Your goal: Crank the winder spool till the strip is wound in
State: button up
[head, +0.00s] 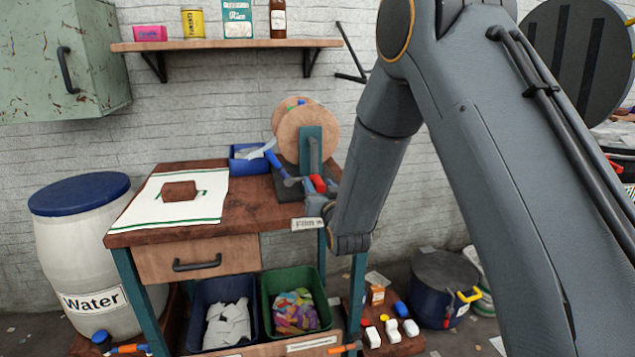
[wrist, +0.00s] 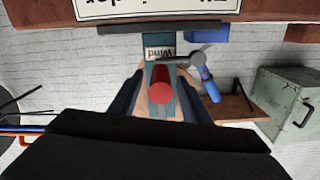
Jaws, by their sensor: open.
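The winder spool (head: 291,128), with round wooden discs on a teal post (head: 312,148), stands at the right end of the wooden bench. Its red crank handle (head: 318,183) is low on the near side. My gripper (head: 316,198) is close to this handle. In the wrist view the red handle (wrist: 161,92) points toward the camera, between the two dark fingers of my open gripper (wrist: 160,98). I see gaps on both sides of it and cannot tell how deep it sits. I cannot make out the strip clearly.
A white cloth (head: 150,207) with a brown block (head: 179,191) lies on the bench's left. A shelf (head: 225,44) hangs above. Bins (head: 262,310) are below. A water barrel (head: 60,240) stands left.

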jog(key=shift+x, duration=1.35)
grip_shut()
jog(key=shift+a, duration=0.15)
